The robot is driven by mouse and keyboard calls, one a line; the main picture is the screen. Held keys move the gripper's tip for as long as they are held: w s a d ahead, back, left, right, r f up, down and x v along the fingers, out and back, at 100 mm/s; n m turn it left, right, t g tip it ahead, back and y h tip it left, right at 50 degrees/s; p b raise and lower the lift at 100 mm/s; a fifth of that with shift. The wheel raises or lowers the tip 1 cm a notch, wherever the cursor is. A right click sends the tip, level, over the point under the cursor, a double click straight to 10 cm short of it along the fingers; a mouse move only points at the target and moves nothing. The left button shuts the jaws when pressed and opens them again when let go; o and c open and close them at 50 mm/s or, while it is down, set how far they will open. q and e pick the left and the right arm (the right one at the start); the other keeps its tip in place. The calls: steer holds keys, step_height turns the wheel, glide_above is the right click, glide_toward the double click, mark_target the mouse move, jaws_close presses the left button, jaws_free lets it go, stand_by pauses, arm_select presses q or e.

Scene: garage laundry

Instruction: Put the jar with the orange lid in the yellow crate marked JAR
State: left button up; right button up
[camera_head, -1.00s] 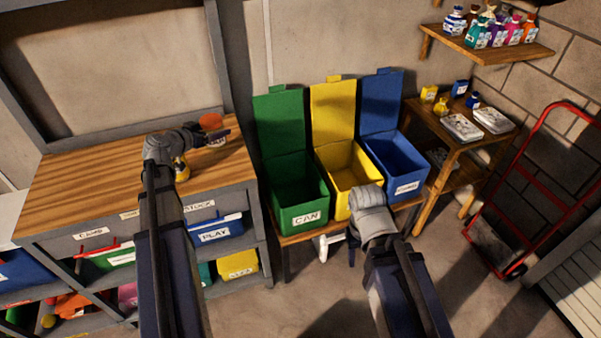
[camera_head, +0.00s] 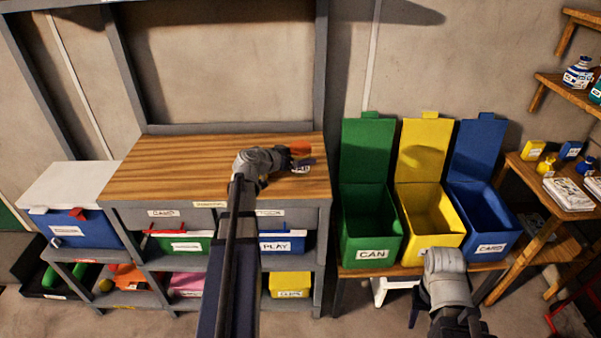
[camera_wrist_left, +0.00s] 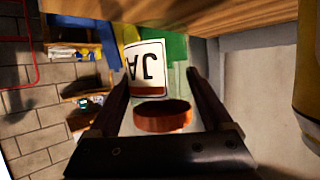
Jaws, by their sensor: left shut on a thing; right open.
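The jar with the orange lid (camera_head: 300,149) is held in my left gripper (camera_head: 298,162) over the right part of the wooden bench top. The left wrist view shows its label reading "JA" (camera_wrist_left: 146,68) between the two fingers and its orange lid (camera_wrist_left: 163,116) nearest the camera. I cannot tell its height above the bench. The yellow crate (camera_head: 402,212) stands with its lid up between the green and blue crates. Its front label is mostly hidden by my right arm. My right gripper (camera_head: 415,314) is low in front of the crates, partly seen, open and empty.
The green crate (camera_head: 346,225) marked CAN is left of the yellow one, the blue crate (camera_head: 462,215) right of it. The wooden bench top (camera_head: 170,165) is mostly clear, with bins below. A yellow object (camera_wrist_left: 309,85) is close at the wrist view's right edge.

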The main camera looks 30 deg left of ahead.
arm_select(q)
step_height(320, 180, down, 4)
steer(key=b, duration=0.3)
steer(key=shift+r+b, duration=0.2)
steer(key=shift+b, duration=0.15)
steer(key=shift+f, duration=0.15)
steer(key=o, duration=1.3)
steer(key=shift+r, duration=0.25)
steer(key=p+v, duration=0.4)
steer(key=v, duration=0.8)
steer(key=shift+p, duration=0.3)
steer(key=shift+d+f, duration=0.1)
steer(key=shift+f, duration=0.05)
